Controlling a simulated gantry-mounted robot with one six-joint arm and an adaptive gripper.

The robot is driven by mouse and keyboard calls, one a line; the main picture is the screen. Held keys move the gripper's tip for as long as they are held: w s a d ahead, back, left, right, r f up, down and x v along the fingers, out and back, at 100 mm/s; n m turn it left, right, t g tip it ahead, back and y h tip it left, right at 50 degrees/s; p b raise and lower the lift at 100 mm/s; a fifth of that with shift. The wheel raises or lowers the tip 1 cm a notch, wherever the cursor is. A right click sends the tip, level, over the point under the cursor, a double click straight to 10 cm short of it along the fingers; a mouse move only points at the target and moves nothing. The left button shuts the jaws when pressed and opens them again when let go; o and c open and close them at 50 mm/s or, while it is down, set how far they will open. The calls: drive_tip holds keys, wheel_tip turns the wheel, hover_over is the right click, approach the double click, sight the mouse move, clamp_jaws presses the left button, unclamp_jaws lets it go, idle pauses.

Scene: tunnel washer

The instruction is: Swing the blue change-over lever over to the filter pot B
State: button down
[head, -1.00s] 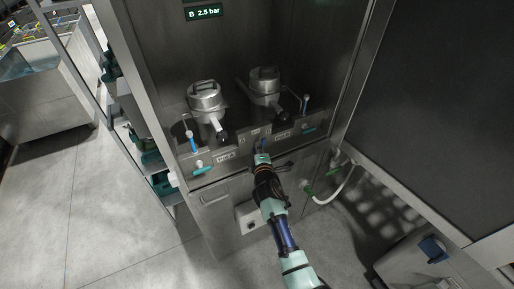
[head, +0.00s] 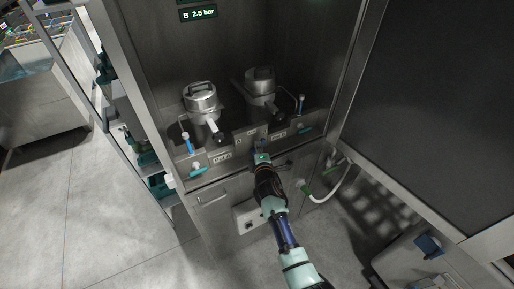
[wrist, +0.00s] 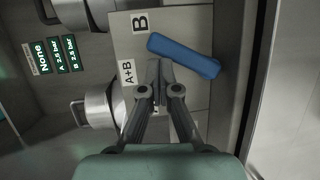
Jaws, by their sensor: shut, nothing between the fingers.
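In the head view only a small blue bit of the lever (head: 262,142) shows above my gripper (head: 262,154). In the wrist view my gripper (wrist: 160,68) is shut and empty, its fingertips right beside the lever's edge. I cannot tell if they touch it. Two steel filter pots stand behind, a left pot (head: 201,99) and a right pot (head: 262,84).
Teal handles (head: 198,172) stick out from the panel front. A display (head: 198,14) reads "B 2.5 bar". A white hose (head: 335,187) hangs at the right.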

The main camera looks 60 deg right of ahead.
drive_tip(key=shift+s+d+f, duration=0.25)
drive_tip(key=shift+s+d, duration=0.25)
drive_tip(key=shift+d, duration=0.25)
idle(0.5)
drive_tip(key=shift+r, duration=0.1)
drive_tip(key=shift+r+p, duration=0.3)
drive_tip(key=shift+p, duration=0.25)
drive_tip(key=p+v, duration=0.6)
drive_tip(key=v, duration=0.4)
drive_tip(key=shift+a+f, duration=0.1)
